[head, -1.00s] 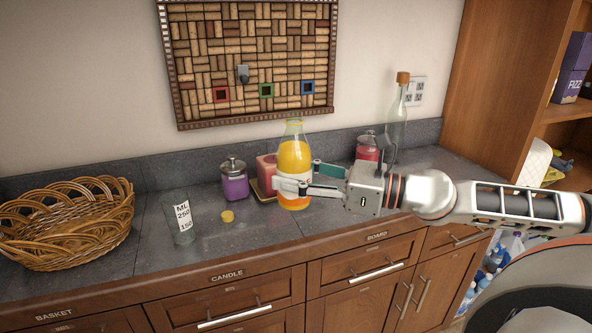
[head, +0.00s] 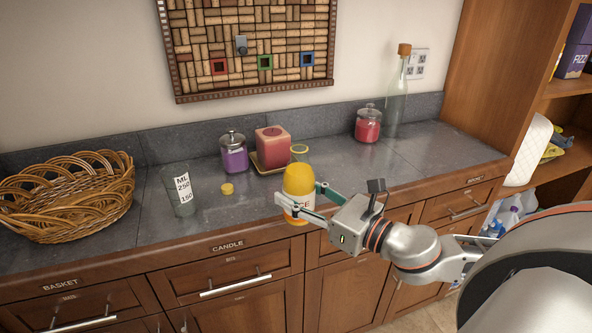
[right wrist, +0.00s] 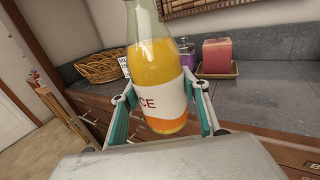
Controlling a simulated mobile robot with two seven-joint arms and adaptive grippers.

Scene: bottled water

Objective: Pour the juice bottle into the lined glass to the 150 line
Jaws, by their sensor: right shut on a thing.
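The juice bottle (head: 298,181) is clear glass with orange juice and a white label, and its neck is open. My right gripper (head: 297,205) is shut on its lower body, near the counter's front edge. The right wrist view shows the bottle (right wrist: 156,70) between both fingers, with juice up to the shoulder. The lined glass (head: 180,192) stands upright on the counter to the left, apart from the bottle. Its white strip reads ML, 250 and 150, and it looks empty. A yellow cap (head: 227,189) lies between glass and bottle. My left gripper is not in view.
A wicker basket (head: 66,198) stands left of the glass. Behind are a purple jar (head: 234,156), a red candle (head: 272,147) on a small tray, a red jar (head: 367,125) and a tall corked bottle (head: 397,95). The counter between glass and bottle is clear except for the cap.

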